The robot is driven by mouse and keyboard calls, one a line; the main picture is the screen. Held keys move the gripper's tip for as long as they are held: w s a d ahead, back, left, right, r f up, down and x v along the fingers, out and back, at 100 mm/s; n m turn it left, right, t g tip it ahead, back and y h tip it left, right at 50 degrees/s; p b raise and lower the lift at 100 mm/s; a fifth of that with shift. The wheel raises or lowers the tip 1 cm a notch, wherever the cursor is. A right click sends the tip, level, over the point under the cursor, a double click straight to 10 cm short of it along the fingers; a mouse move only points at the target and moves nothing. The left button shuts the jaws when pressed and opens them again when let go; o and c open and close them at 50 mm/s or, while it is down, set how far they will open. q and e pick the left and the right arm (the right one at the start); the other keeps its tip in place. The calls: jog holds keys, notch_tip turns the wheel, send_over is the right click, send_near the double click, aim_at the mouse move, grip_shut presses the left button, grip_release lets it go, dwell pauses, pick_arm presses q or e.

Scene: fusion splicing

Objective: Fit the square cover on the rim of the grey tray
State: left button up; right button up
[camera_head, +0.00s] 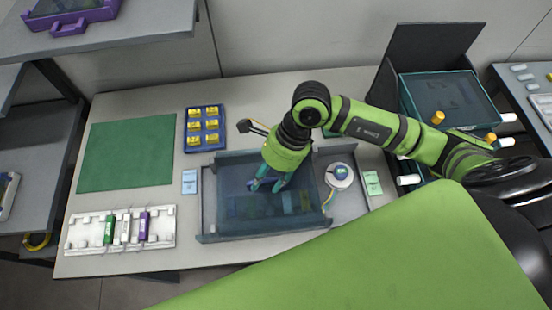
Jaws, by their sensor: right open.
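The grey tray (347,207) lies on the table in the middle of the view. A smoky, see-through square cover (238,205) with raised edges lies over its left and middle part, and dim shapes show through it. I cannot tell whether the cover sits evenly on the rim. My right gripper (266,186) points down over the cover with its teal fingers apart and nothing seen between them. I cannot tell whether the fingertips touch the cover. My left gripper is not in view.
A round white device (340,176) with a yellow cable is at the tray's right. A blue tray of yellow blocks (205,128) stands behind left. A green mat (127,153) and white rack (82,232) are further left.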

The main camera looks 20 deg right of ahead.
jog(key=b+v, duration=0.2)
jog(key=v, duration=0.8)
jog(key=shift+r, duration=0.2)
jog(key=shift+d, duration=0.1)
